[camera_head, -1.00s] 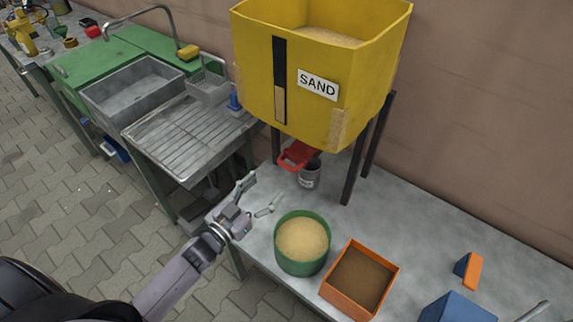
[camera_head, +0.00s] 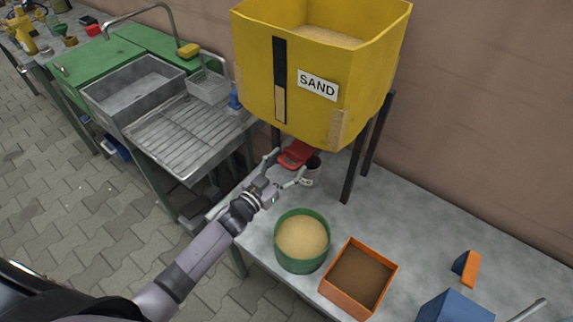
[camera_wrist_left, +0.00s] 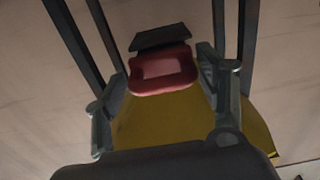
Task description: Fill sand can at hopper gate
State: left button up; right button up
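The yellow sand hopper (camera_head: 300,88) stands on dark legs over the grey bench and holds sand. Its red gate handle (camera_head: 297,154) sticks out below the hopper. In the left wrist view the red handle (camera_wrist_left: 162,72) lies ahead between the spread fingers (camera_wrist_left: 165,95), with no clear contact.
A green tub of sand (camera_head: 302,240) and an orange box of brown material (camera_head: 360,278) stand on the bench near my left arm. A blue box (camera_head: 455,308) and an orange-and-blue block (camera_head: 467,268) are further right. A sink (camera_head: 135,90) is at left.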

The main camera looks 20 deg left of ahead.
pick_arm(q)
jog(key=c, duration=1.3)
jog(key=shift+p+v, duration=0.6)
jog(key=shift+v, duration=0.45)
jog(key=o, duration=1.4)
jog(key=shift+d, duration=0.1)
jog(key=v, duration=1.2)
